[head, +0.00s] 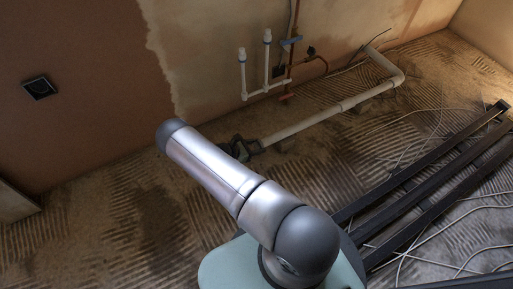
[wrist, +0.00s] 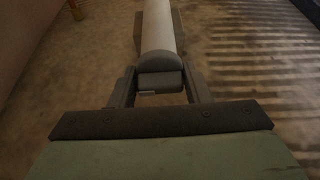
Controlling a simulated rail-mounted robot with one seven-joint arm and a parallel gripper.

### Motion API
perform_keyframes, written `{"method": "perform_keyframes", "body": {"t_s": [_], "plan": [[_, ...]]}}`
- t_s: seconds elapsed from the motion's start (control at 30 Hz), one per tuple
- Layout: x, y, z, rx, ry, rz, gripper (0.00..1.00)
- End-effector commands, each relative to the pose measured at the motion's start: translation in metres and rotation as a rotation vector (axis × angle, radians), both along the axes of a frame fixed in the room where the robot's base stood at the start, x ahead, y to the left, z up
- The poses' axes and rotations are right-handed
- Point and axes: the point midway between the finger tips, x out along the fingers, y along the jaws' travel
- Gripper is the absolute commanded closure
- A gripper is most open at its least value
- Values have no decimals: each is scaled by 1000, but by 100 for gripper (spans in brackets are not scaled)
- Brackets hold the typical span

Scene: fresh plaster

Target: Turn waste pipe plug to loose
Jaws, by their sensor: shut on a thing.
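The waste pipe plug (wrist: 159,72) is a dark grey rounded cap on the end of the white waste pipe (wrist: 158,28) in the wrist view. My gripper (wrist: 160,86) has one finger on each side of the plug and is shut on it. In the head view my gripper (head: 244,149) is small and dark at the left end of the low white pipe (head: 320,119). The plug is hard to make out there, and its turn angle cannot be told.
A dark square wall box (head: 39,88) is at left. Loose white cables (head: 428,137) lie on the ridged floor at right. The left floor is clear.

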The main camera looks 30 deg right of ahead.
Motion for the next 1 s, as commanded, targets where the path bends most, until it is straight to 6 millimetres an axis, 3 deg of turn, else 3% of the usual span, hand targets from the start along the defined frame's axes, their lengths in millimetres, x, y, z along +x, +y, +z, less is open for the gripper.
{"method": "perform_keyframes", "body": {"t_s": [0.5,1.0], "plan": [[0,-1,0,-11,394,0,79],[0,0,0,-15,508,2,79]]}}
